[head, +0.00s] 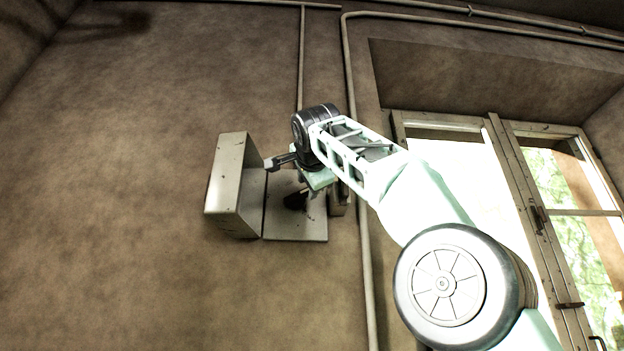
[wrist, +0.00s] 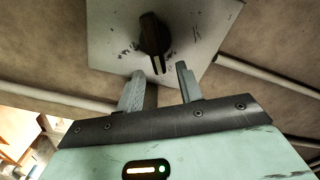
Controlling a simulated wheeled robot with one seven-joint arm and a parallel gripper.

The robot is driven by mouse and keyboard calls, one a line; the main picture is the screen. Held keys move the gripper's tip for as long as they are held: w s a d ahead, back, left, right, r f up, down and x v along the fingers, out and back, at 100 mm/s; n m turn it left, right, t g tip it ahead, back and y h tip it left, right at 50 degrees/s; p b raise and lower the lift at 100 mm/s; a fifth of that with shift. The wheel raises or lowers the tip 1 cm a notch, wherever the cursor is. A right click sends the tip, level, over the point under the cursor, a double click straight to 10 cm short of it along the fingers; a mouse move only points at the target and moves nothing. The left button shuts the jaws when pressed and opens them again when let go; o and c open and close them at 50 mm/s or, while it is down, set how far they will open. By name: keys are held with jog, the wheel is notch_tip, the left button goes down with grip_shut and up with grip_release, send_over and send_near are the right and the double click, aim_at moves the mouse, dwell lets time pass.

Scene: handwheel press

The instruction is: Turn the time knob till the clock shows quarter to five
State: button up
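The black time knob (wrist: 152,40) is on a pale, scuffed plate (wrist: 108,50) on the wall. A light stripe marks its lower end in the wrist view. My gripper (wrist: 159,80) is open, with its two grey fingers apart and the knob's lower end just beyond the gap between their tips. I cannot tell whether either finger touches the knob. In the head view the plate (head: 283,222) is partly behind my gripper (head: 305,192), and a dark patch there may be the knob or a shadow. No clock face shows in either view.
A pale metal box (head: 225,185) juts from the wall just left of the plate. A vertical pipe (head: 366,270) runs to the right of the plate, with a window (head: 480,190) beyond. The wall to the left is bare.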

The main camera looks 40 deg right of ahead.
jog(key=b+v, duration=0.3)
jog(key=v, duration=1.2)
jog(key=shift+s+a, duration=0.2)
